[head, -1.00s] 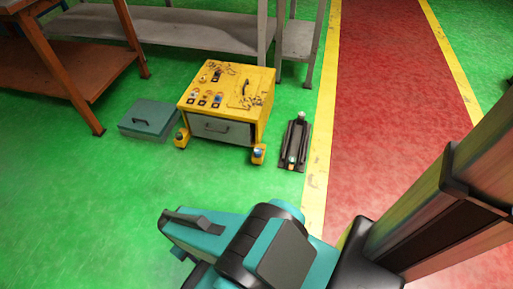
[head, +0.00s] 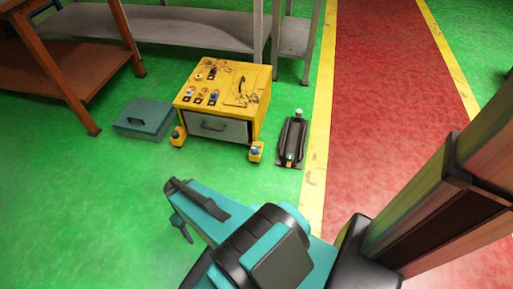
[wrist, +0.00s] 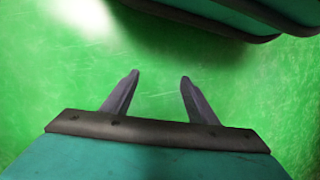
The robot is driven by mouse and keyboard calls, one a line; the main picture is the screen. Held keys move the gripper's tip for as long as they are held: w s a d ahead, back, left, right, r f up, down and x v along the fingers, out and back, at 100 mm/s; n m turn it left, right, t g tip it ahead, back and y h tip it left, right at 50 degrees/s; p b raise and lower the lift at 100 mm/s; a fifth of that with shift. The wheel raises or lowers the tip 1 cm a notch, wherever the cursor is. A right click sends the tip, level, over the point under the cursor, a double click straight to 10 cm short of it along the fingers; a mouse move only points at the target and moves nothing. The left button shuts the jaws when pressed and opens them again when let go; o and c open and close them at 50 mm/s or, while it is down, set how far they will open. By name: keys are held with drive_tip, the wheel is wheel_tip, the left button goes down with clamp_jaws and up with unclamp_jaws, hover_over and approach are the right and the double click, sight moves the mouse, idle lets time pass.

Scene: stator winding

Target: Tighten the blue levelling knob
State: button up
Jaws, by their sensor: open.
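A yellow cabinet (head: 258,108) stands on the green floor in the head view. A blue knob (head: 255,150) sits on its front right foot. The front left foot (head: 177,136) has a darker, possibly bluish cap; its colour is hard to tell. Small knobs, some blue, sit on the cabinet top (head: 213,96). My gripper (head: 184,232) is well in front of the cabinet, apart from it, with a finger pointing down. In the wrist view my gripper (wrist: 160,77) is open and empty, with only green floor between its two fingers.
A teal case (head: 144,118) lies left of the cabinet and a dark, long-bodied tool (head: 291,141) lies right of it. An orange-brown bench (head: 75,62) and a grey bench (head: 190,32) stand behind. Green floor in front of the cabinet is clear.

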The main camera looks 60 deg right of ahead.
drive_tip(key=w+d+r+t+y+b, duration=0.1)
drive_tip(key=w+d, duration=0.2)
drive_tip(key=d, duration=0.4)
drive_tip(key=w+d+t+b, duration=0.1)
drive_tip(key=w+d, duration=0.3)
drive_tip(key=d, duration=0.3)
drive_tip(key=n+t+h+b, duration=0.1)
drive_tip(key=n+t+b, duration=0.25)
drive_tip(key=t, duration=0.25)
approach(255, 148)
drive_tip(key=w+v, duration=0.1)
drive_tip(key=v, duration=0.5)
drive_tip(key=shift+s+n, duration=0.15)
drive_tip(key=shift+n, duration=0.1)
drive_tip(key=b+x, duration=0.2)
drive_tip(key=x, duration=0.5)
drive_tip(key=b+x, duration=0.3)
drive_tip(key=x, duration=0.4)
drive_tip(key=shift+s, duration=0.25)
